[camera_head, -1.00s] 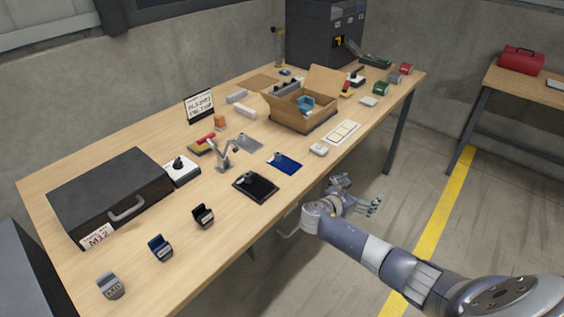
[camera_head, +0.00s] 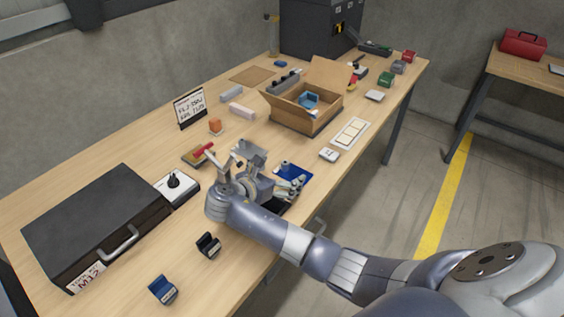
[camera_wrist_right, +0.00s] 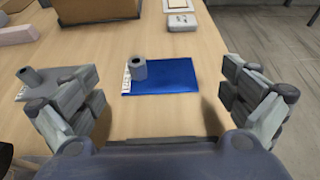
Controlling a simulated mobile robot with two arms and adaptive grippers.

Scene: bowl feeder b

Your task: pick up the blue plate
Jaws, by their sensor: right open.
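The blue plate (camera_head: 297,173) lies flat on the wooden table, partly hidden by my right gripper in the head view. In the right wrist view the blue plate (camera_wrist_right: 172,78) shows whole, with a grey cylinder (camera_wrist_right: 138,68) at its left end and a small white label strip beside it. My right gripper (camera_head: 271,168) is open and empty over the table, close to the plate. In the wrist view its fingers (camera_wrist_right: 160,95) stand wide apart on either side, with the plate between and ahead of them, not visibly touched. My left gripper is not in view.
A grey plate with a cylinder (camera_wrist_right: 38,82) lies left of the blue plate. A black plate (camera_head: 278,207) is mostly hidden under my right arm. A white device (camera_head: 329,155), an open cardboard box (camera_head: 306,119) and a black case (camera_head: 88,215) stand around.

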